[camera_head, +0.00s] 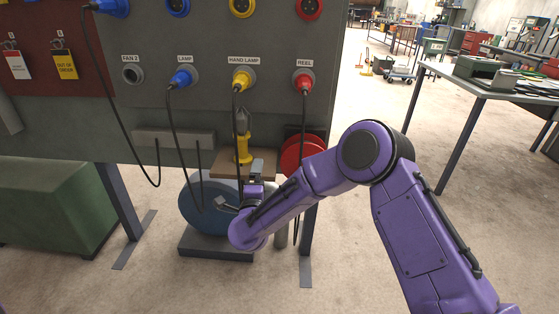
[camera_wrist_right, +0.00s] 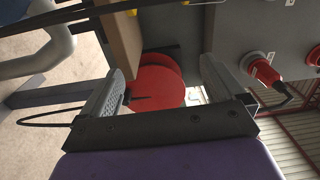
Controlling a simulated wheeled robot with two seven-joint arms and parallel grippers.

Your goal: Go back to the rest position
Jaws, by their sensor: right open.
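My right arm, purple, reaches in from the right in the head view. Its gripper (camera_head: 241,186) is in front of the lower panel, just below the small wooden shelf that bears the yellow hand lamp (camera_head: 243,150). In the right wrist view the two fingers of this gripper (camera_wrist_right: 161,70) are wide apart with nothing held between them. The red reel (camera_wrist_right: 158,84) shows beyond the gap, and in the head view the reel (camera_head: 299,153) is partly behind my forearm. My left gripper is not in view.
The grey panel (camera_head: 215,108) carries blue, yellow and red plugs with hanging cables close to my right gripper. A blue drum (camera_head: 190,208) stands below. A green cabinet (camera_head: 50,208) is at left, a workbench (camera_head: 500,92) at right. Floor at lower left is clear.

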